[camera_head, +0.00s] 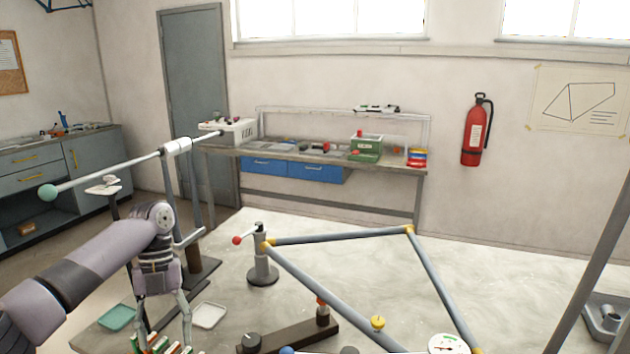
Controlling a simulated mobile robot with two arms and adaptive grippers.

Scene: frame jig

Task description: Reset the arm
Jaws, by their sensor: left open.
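My left arm comes in from the left, and its gripper (161,328) points down at the lower left. Its two fingers are apart with nothing held between them. Below the fingertips are several small green, red and white items (160,346), cut off by the picture's bottom edge. The grey tube frame (340,236) with yellow joints lies to the right of the gripper, apart from it. A grey post (262,270) with a red-knobbed lever stands at the frame's left corner. My right gripper does not show.
A teal tray (118,316) and a white tray (209,316) flank the left gripper. A dark bar (290,335) lies in front. A workbench (390,172) stands against the back wall.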

